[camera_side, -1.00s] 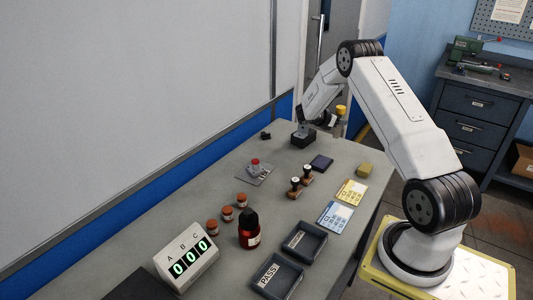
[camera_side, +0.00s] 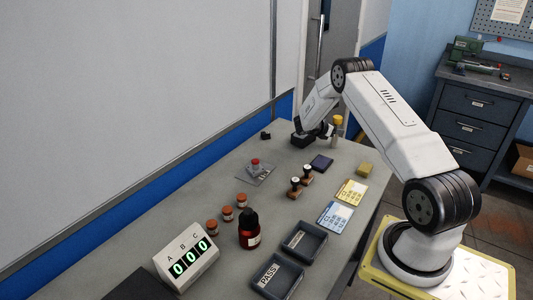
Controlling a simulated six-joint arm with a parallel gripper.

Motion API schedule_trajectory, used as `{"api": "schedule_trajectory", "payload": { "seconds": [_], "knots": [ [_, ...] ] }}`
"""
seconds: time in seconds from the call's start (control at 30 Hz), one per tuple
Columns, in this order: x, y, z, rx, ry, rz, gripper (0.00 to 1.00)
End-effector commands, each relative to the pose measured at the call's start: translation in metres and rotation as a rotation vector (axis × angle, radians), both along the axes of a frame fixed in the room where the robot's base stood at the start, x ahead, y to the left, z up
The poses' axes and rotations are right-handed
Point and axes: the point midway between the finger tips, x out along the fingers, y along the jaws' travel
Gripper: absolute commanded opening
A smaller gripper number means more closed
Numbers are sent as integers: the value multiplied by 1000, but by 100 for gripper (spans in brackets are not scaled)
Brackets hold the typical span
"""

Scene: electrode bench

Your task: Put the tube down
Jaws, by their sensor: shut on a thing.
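The tube (camera_side: 338,128) has a yellow cap and a clear-looking body, and stands about upright at the far end of the bench. My gripper (camera_side: 327,131) is shut on it from the left side, low down near the bench top. The tube's lower end is small in the view, and I cannot tell whether it touches the surface.
A dark blue pad (camera_side: 321,162), two wooden-handled stamps (camera_side: 300,182) and a yellow block (camera_side: 364,169) lie nearer. Cards (camera_side: 336,216), two trays (camera_side: 304,241), a dark red bottle (camera_side: 249,230), brown jars (camera_side: 227,213) and a counter display (camera_side: 187,256) stand further forward. A plate with a red knob (camera_side: 256,168) is left.

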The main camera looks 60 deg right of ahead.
Motion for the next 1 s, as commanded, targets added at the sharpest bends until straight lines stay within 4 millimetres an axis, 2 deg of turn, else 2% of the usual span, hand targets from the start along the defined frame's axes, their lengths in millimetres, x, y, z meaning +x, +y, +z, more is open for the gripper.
{"api": "schedule_trajectory", "payload": {
  "seconds": [0.33, 0.37, 0.43, 0.47, 0.9, 1.0],
  "knots": [
    [0, 0, -2, -1, -1, 1, 0],
    [0, 0, -2, -1, -1, 1, 50],
    [0, 0, -2, -1, -1, 1, 72],
    [0, 0, -2, -1, -1, 1, 75],
    [0, 0, 1, 0, -1, 0, 75],
    [3, 6, 3, -1, 0, 2, 75]
  ]
}}
